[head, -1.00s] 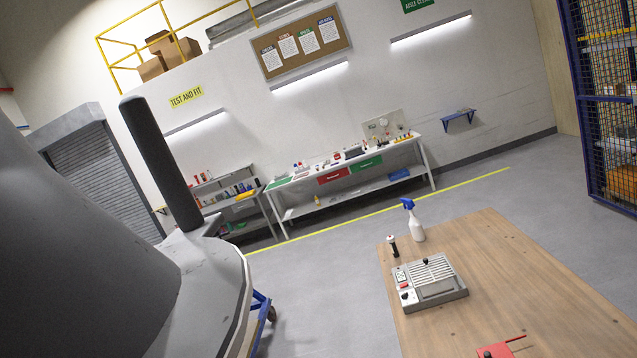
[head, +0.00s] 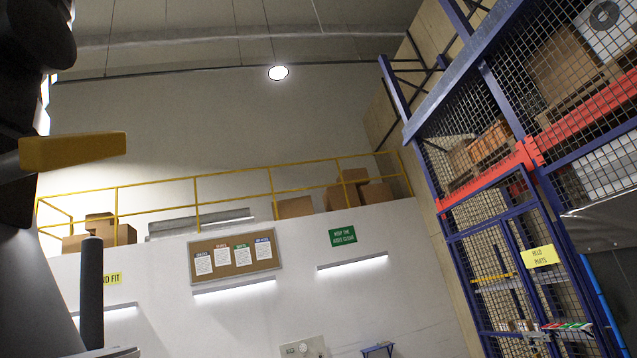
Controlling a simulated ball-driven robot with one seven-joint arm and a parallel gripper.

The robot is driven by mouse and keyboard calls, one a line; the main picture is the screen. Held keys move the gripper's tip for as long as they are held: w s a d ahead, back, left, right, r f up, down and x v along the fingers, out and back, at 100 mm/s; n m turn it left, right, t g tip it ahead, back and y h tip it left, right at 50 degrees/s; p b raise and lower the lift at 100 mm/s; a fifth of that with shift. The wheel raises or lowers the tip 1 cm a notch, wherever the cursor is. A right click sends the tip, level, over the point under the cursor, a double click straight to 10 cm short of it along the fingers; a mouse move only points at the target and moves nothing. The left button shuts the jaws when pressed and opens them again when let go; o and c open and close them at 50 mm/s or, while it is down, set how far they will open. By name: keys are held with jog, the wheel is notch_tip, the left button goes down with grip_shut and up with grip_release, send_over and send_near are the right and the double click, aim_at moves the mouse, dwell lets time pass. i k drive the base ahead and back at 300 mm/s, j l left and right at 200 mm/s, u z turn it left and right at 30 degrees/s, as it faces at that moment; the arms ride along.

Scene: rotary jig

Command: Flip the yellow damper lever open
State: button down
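A yellow bar-shaped grip (head: 74,151) juts in from the left edge of the head view, close to the camera. It sits on a grey rod and looks like the damper lever, pointing right and nearly level. What the rod is mounted on is hidden. A dark rounded shape fills the upper left corner around it; I cannot tell what it is. I can make out no fingers of my gripper in this view, so its distance from the lever does not show.
A black upright post (head: 91,295) stands at lower left on a grey body. A blue mesh cage (head: 508,265) with shelves rises at right. The back wall has a pinboard (head: 235,255), and a yellow railing (head: 232,193) above. The floor and wooden table are out of view.

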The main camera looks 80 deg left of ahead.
aim_at(50, 153)
jog(key=j+z, duration=0.15)
jog(key=j, duration=0.3)
jog(key=k+j+z, duration=0.2)
jog(key=j, duration=0.3)
jog(key=j+z, duration=0.15)
jog(key=j, duration=0.3)
jog(key=k+j+z, duration=0.2)
jog(key=j, duration=0.25)
